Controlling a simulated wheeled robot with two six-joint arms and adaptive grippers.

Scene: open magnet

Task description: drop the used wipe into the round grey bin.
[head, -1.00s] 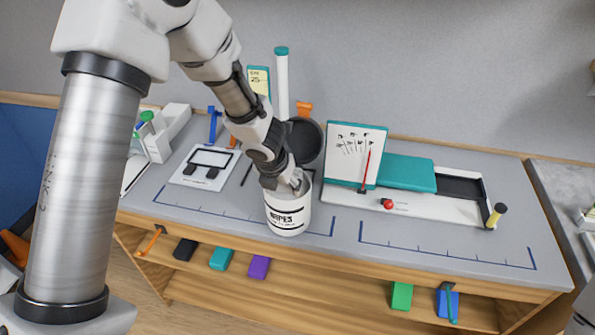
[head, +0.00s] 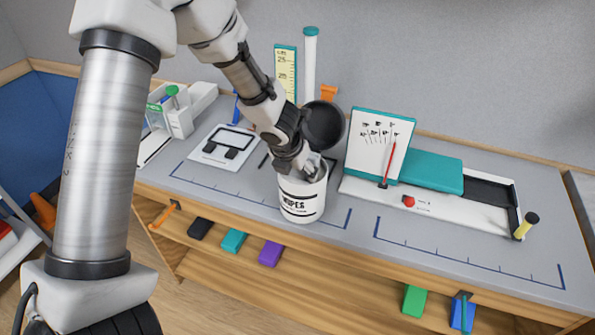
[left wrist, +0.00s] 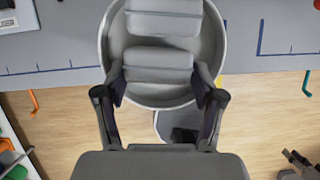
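The round bin (head: 300,207), pale grey with a "WIPES" label, stands upright near the front edge of the bench. My left gripper (head: 312,166) points down into its open mouth; its tips are partly hidden by the rim. In the left wrist view the grey, ridged used wipe (left wrist: 158,75) spans the gap between the fingers of my left gripper (left wrist: 160,82). Both fingers appear to touch its sides, with the bin's rim (left wrist: 108,40) around it. What looks like my right gripper (left wrist: 298,160) shows small at the lower right; its opening is unclear.
A black round disc (head: 323,125) stands close behind the bin. Coloured blocks sit on the shelf below. The bench strip right of the bin is clear.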

